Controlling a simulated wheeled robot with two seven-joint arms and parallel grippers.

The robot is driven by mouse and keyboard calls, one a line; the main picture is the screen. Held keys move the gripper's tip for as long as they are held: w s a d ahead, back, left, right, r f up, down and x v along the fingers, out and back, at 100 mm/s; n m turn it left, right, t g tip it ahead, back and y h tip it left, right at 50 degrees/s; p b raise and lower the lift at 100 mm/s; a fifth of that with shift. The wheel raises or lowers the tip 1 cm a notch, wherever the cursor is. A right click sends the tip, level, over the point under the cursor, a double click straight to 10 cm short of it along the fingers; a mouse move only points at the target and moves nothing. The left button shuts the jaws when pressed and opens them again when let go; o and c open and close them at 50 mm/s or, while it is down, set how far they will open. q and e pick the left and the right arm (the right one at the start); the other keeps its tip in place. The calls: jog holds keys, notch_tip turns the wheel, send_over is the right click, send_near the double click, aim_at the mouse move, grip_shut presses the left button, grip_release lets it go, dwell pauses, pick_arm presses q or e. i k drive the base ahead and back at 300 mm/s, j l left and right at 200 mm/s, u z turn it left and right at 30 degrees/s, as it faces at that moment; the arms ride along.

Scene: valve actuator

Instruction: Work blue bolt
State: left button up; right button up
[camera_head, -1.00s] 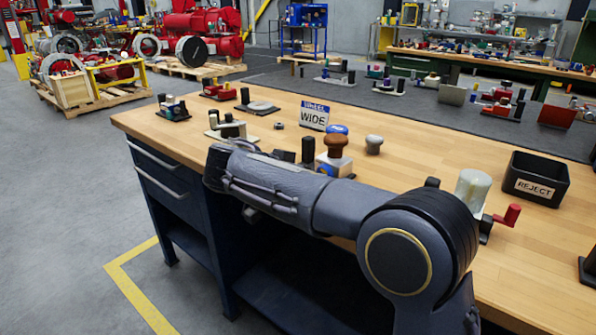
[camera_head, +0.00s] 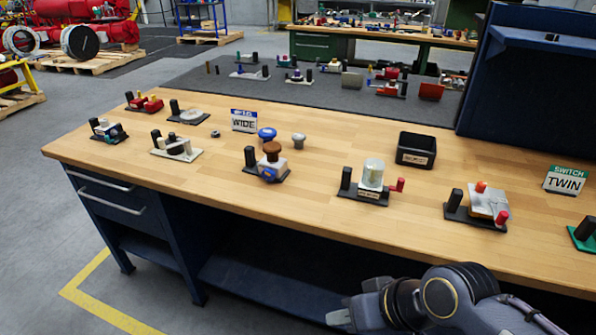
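A valve unit on a black base (camera_head: 250,168) stands near the middle of the bench, with a white block, a brown knob (camera_head: 272,150) and a blue part (camera_head: 268,174) low on its front. A separate blue knob (camera_head: 267,134) shows just behind it. I cannot tell which blue part is the bolt. My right gripper (camera_head: 340,314) is at the bottom of the view, low in front of the bench and well apart from the valve unit. Its finger opening is too unclear to judge. My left gripper is out of view.
The wooden bench (camera_head: 330,213) has clear room between its units. A glass-topped unit (camera_head: 371,178), a unit with red parts (camera_head: 480,208), a black bin (camera_head: 416,150), a WIDE sign (camera_head: 244,121), a TWIN sign (camera_head: 566,180) and a grey knob (camera_head: 299,140) stand on it.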

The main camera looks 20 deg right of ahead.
aim_at(267, 174)
jog(key=i+j+z, duration=0.1)
jog(key=z, duration=0.4)
jog(key=i+j+z, duration=0.15)
jog(key=z, duration=0.35)
jog(key=j+z, duration=0.25)
jog(key=z, duration=0.2)
jog(key=i+j+z, duration=0.1)
jog(key=j+z, duration=0.15)
jog(key=z, duration=0.25)
jog(key=j+z, duration=0.2)
jog(key=j, duration=0.5)
jog(key=j+z, duration=0.25)
jog(key=j, duration=0.5)
jog(key=k+j+z, duration=0.2)
jog(key=j, duration=1.1)
jog(key=k, duration=0.05)
